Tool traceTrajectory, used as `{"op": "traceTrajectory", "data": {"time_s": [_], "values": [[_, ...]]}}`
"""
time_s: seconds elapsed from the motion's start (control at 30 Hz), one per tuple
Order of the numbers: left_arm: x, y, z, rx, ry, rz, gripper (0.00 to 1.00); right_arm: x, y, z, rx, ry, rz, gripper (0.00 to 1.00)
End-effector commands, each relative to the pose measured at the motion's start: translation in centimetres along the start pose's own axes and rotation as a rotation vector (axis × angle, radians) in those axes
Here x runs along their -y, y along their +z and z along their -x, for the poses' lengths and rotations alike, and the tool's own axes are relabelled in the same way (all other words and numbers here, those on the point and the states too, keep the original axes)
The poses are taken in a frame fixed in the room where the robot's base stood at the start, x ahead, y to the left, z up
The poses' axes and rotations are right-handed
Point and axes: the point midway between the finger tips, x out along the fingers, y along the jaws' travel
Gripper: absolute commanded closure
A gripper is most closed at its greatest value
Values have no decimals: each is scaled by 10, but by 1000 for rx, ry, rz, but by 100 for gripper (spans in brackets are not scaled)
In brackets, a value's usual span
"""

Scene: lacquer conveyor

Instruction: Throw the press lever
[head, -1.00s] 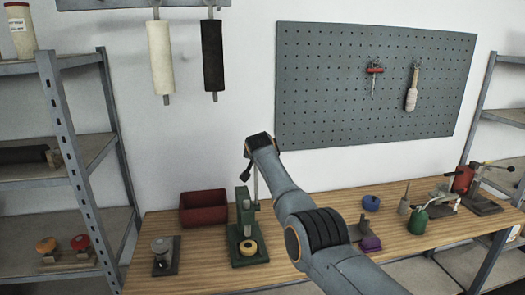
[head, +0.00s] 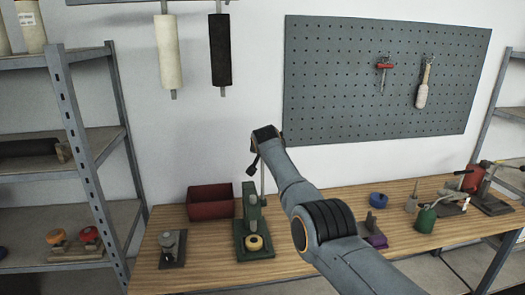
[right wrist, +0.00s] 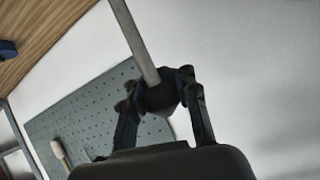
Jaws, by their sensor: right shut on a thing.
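The green press (head: 240,238) stands upright on the wooden bench, with a yellow round piece (head: 254,242) on its base. Its thin grey lever (head: 262,182) rises steeply from the press head. My right arm reaches in from the lower right, and its gripper (head: 255,164) is at the lever's top end, small and partly hidden by the wrist. In the right wrist view, the gripper (right wrist: 163,88) is shut around a dark knob (right wrist: 158,98) at the end of the lever rod (right wrist: 136,42). My left gripper is not in view.
On the bench (head: 330,198), a red bin (head: 209,203) stands behind left of the press and a grey device (head: 172,248) at its left. A purple block (head: 377,241) and blue piece (head: 378,200) lie right. A pegboard (head: 385,75) hangs behind.

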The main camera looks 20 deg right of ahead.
Motion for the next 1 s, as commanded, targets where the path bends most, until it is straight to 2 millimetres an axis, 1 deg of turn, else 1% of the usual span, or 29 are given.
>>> {"op": "traceTrajectory", "data": {"time_s": [0.03,0.67,0.7,0.77,0.8,0.83,1.0], "values": [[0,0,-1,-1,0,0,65,0,12,-4,23,2,0,100],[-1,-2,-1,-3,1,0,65,1,12,-4,23,2,0,100],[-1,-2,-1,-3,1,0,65,1,12,-4,23,1,0,71],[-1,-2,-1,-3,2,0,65,1,11,-4,20,1,0,59],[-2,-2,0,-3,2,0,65,1,10,-3,18,1,0,51],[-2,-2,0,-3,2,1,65,1,9,-3,16,1,0,47],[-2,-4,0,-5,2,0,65,0,6,-2,10,1,0,47]]}}
